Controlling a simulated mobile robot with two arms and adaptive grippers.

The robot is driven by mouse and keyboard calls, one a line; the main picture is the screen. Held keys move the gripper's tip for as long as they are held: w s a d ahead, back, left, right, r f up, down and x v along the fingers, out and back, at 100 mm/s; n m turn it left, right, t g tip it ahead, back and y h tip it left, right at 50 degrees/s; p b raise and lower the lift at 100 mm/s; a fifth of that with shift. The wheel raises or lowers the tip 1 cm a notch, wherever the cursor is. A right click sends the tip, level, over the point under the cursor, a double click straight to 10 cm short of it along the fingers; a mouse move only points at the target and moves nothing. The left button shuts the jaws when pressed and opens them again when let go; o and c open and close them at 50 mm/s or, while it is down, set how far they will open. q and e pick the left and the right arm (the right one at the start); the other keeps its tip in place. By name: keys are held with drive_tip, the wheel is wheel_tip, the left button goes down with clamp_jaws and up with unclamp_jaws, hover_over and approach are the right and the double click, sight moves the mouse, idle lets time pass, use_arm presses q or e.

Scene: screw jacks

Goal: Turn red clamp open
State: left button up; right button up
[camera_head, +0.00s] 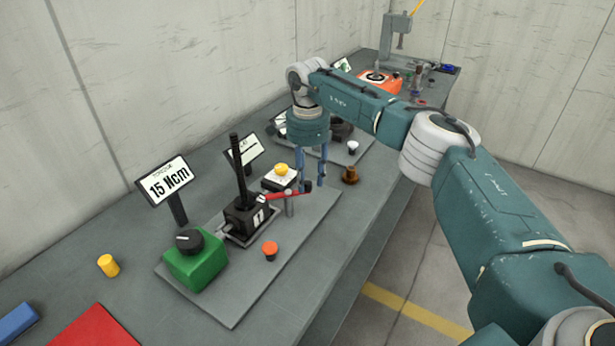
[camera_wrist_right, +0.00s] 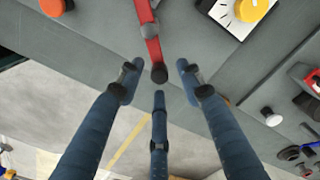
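The red clamp handle (camera_head: 283,194) lies roughly level beside the black screw jack (camera_head: 243,215) on a grey plate, its dark knob (camera_head: 307,186) at the right end. In the right wrist view, the red handle (camera_wrist_right: 150,40) comes in from the top and its dark knob (camera_wrist_right: 159,73) sits between the fingertips. My right gripper (camera_head: 312,183) points down at the knob end of the handle. Its blue fingers (camera_wrist_right: 158,85) are spread, with gaps to the knob. Contact with the handle cannot be seen. My left gripper is not in view.
On the plate (camera_head: 235,310) are a green box with a black dial (camera_head: 196,259), an orange button (camera_head: 270,249) and a yellow knob (camera_head: 281,170). A "15 Ncm" sign (camera_head: 169,181) stands behind. A brown cup-like piece (camera_head: 350,174) stands to the right, near the table edge.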

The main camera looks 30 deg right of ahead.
drive_tip(key=shift+f, duration=0.7)
drive_tip(key=c, duration=0.3)
clamp_jaws()
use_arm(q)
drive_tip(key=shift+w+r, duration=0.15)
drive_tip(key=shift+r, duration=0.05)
